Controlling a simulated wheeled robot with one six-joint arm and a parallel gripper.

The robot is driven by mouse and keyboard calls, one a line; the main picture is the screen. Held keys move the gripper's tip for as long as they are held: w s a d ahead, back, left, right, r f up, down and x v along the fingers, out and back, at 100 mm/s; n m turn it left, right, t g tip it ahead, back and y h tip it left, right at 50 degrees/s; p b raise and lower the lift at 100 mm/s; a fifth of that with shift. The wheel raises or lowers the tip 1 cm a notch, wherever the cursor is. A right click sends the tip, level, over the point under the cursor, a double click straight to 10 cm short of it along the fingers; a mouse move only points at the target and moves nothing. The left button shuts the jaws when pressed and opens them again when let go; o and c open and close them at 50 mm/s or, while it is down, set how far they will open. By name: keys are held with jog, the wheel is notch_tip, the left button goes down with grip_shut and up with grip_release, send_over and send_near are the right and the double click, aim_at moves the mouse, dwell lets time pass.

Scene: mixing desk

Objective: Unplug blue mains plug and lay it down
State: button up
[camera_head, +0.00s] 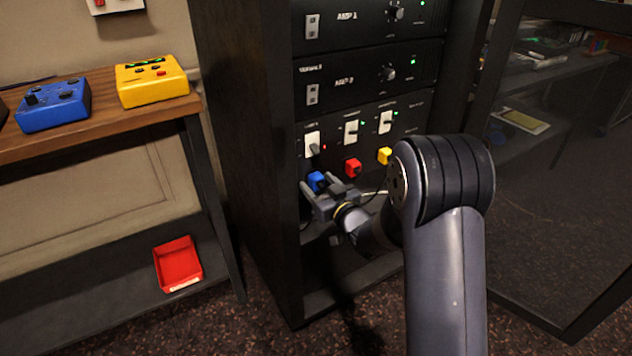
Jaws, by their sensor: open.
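The blue mains plug (316,180) sits at the lower left of the bottom rack panel (340,143), below a white switch (312,145). My gripper (322,188) is open, with its fingers at the blue plug. I cannot tell whether a finger touches it. The gripper hides the plug's lower part and most of its cable. A red plug (353,168) and a yellow plug (385,156) sit in the same row to the right.
Two amplifier units fill the rack above. Beneath the panel is an open rack bay (335,265). At left, a wooden desk (110,128) holds a blue box (53,105) and a yellow box (151,82). A red tray (178,264) lies on the lower shelf. A glass door (560,150) stands open at right.

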jog(key=shift+c, duration=0.6)
grip_shut()
dwell(0.4)
jog(key=shift+s+b, duration=0.1)
jog(key=shift+b, duration=0.2)
jog(key=shift+b+v, duration=0.55)
jog(key=shift+v, duration=2.35)
jog(key=shift+d+f, duration=0.1)
jog(key=shift+d, duration=0.05)
